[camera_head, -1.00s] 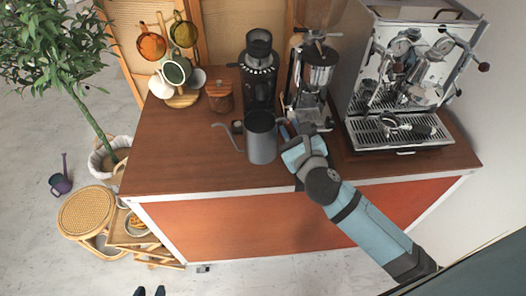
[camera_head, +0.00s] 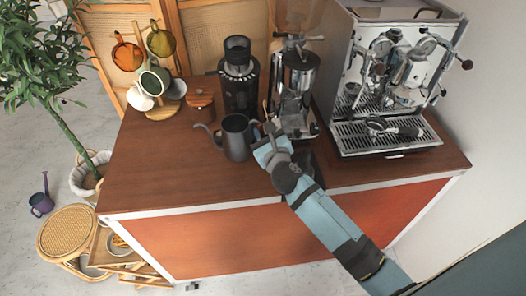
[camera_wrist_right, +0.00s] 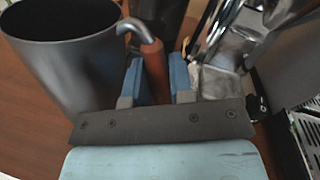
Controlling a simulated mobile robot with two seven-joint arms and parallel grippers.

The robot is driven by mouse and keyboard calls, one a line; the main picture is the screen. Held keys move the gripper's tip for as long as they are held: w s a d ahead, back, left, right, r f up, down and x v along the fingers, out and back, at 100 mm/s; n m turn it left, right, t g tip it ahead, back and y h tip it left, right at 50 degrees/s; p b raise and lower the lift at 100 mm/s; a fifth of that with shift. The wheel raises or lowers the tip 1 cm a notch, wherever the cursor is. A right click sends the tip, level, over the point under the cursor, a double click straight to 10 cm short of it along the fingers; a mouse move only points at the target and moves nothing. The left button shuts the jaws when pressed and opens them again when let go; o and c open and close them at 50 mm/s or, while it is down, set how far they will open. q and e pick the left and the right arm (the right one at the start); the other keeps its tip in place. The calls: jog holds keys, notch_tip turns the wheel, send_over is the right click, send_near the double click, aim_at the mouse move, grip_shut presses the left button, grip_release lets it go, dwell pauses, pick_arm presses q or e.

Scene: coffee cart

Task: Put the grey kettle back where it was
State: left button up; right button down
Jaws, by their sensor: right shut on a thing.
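The grey kettle (camera_head: 236,137) is upright at the cart's wooden top, in front of the black grinder, with its spout pointing left. My right gripper (camera_head: 262,135) is at the kettle's right side, shut on its handle. In the right wrist view the kettle body (camera_wrist_right: 62,62) fills the upper left, and its brown handle (camera_wrist_right: 154,72) sits between the blue fingers of my right gripper (camera_wrist_right: 157,80). I cannot tell whether the kettle's base touches the top. My left gripper is out of view.
The black grinder (camera_head: 239,82) and a silver grinder (camera_head: 295,85) stand close behind. The espresso machine (camera_head: 395,75) is at the right. A wooden jar (camera_head: 201,106) and a mug rack (camera_head: 163,110) stand at the left. The wooden top (camera_head: 155,165) is clear at the front left.

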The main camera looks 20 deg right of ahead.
jog(key=shift+f+b, duration=1.15)
jog(key=shift+f, duration=2.1)
jog(key=shift+f, duration=0.15)
jog(key=c, duration=1)
grip_release()
